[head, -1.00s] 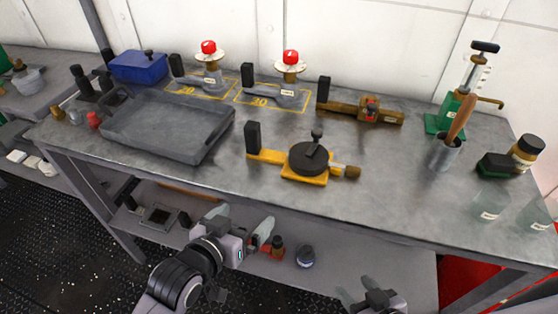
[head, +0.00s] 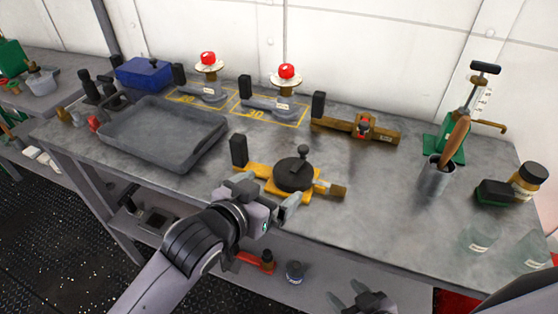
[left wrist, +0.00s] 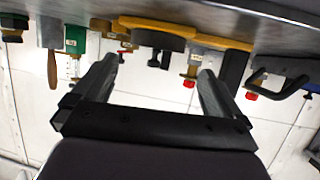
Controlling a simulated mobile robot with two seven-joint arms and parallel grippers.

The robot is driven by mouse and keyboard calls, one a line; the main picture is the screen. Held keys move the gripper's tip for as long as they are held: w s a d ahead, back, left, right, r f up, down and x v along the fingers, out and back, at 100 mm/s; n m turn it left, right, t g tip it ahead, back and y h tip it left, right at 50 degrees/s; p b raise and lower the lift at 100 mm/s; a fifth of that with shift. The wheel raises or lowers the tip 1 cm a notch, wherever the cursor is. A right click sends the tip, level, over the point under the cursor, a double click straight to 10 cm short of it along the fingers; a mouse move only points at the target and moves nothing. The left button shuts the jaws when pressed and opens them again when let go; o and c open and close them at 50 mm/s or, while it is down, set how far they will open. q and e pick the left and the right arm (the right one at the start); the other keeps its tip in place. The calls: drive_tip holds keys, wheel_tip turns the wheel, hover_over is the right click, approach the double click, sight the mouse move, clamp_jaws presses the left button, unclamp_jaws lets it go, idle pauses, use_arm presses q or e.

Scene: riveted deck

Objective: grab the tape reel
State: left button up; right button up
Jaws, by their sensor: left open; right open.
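The tape reel, as I take it, is the yellow frame with a dark round drum (head: 294,175) and a crank knob. It lies on the metal workbench, with a black upright handle at its left end and a brass piece at its right. My left gripper (head: 268,197) is open and empty just in front of it, near the bench's front edge. In the left wrist view the reel (left wrist: 160,41) shows upside down beyond the open fingers (left wrist: 158,68), apart from them. My right gripper (head: 360,300) is open and empty at the bottom, below the bench top.
A grey tray (head: 165,135) stands left of the reel. A brown tool (head: 357,130) and two red-topped valves (head: 287,85) (head: 208,75) lie behind. A metal cup (head: 437,178) with a wooden handle and a green pump (head: 445,140) stand right. Bare bench lies right of the reel.

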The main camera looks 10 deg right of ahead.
sight(292, 171)
use_arm(q)
drive_tip(key=shift+w+d, duration=0.35)
drive_tip(key=shift+r+x, duration=0.2)
drive_tip(key=shift+x, duration=3)
drive_tip(key=shift+d, duration=0.2)
